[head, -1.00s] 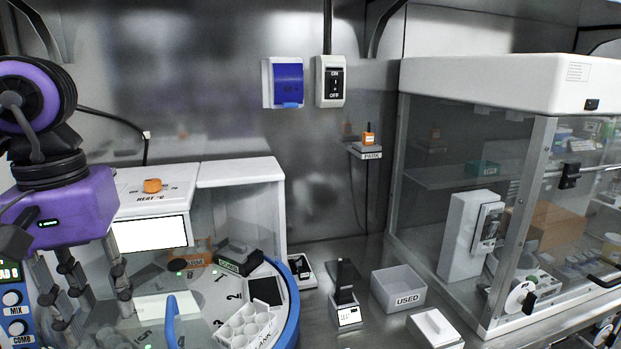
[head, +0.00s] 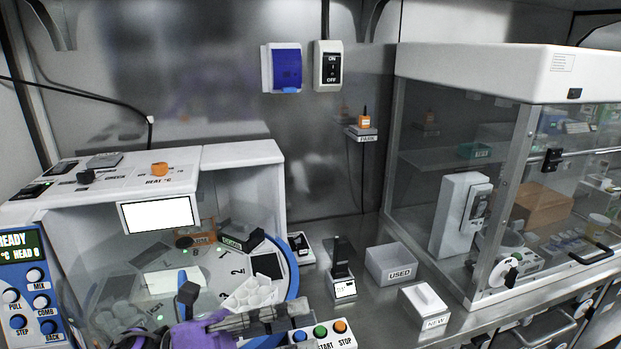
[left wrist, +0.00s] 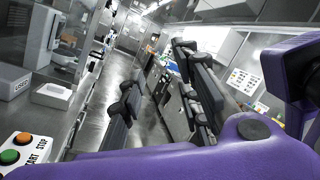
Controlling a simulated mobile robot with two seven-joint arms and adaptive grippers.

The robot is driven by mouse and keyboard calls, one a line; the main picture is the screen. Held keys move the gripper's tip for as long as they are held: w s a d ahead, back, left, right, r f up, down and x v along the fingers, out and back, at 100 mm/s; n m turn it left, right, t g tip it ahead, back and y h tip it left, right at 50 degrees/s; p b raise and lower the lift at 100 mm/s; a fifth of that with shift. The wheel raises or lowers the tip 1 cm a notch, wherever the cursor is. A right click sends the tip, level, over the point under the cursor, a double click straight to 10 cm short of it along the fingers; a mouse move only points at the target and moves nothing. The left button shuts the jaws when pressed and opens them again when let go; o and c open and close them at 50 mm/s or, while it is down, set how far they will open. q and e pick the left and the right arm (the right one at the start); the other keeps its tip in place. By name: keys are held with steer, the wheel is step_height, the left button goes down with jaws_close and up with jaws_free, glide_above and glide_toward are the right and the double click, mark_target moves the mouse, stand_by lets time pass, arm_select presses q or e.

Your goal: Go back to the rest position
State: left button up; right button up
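My left gripper (head: 285,314) is low at the bottom of the head view, with its purple body at the lower edge and its dark fingers pointing right. It is in front of the round-deck machine, close to the START/STOP button panel (head: 320,334). In the left wrist view its two fingers (left wrist: 155,68) stand apart with nothing between them, only floor and cabinets behind. My right gripper is in neither view.
The white machine (head: 240,153) with its round deck and white rack (head: 250,293) is at left. The USED bin (head: 391,265), NEW box (head: 424,303) and a dark stand (head: 342,268) are on the counter. A glass enclosure (head: 490,60) is at right. The wrist view shows an open aisle (left wrist: 100,130).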

arm_select(q)
steer(key=w+a+f+n+t+y+p, duration=0.1)
steer(key=a+f+n+t+y, duration=0.6)
steer(key=f+n, duration=0.65)
steer(key=a+f+n+t+y, duration=0.6)
steer(key=f+n+t+y, duration=0.15)
steer(key=n, duration=1.05)
steer(key=s+a+f+n+g+y, duration=0.2)
steer(key=s+f+n+g, duration=0.2)
steer(key=s+f, duration=0.6)
steer(key=s+a+f+n+g+y+p, duration=0.1)
steer(key=s+a+f+n+g+y, duration=0.1)
steer(key=s+f+n, duration=0.7)
step_height(320, 180, down, 2)
steer(key=shift+s+f+g+y, duration=0.2)
steer(key=shift+s+g+y, duration=0.65)
steer(key=shift+s+g, duration=0.25)
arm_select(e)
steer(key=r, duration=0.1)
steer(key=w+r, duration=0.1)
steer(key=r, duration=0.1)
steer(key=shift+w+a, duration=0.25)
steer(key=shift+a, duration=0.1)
arm_select(q)
steer(key=shift+a, duration=0.1)
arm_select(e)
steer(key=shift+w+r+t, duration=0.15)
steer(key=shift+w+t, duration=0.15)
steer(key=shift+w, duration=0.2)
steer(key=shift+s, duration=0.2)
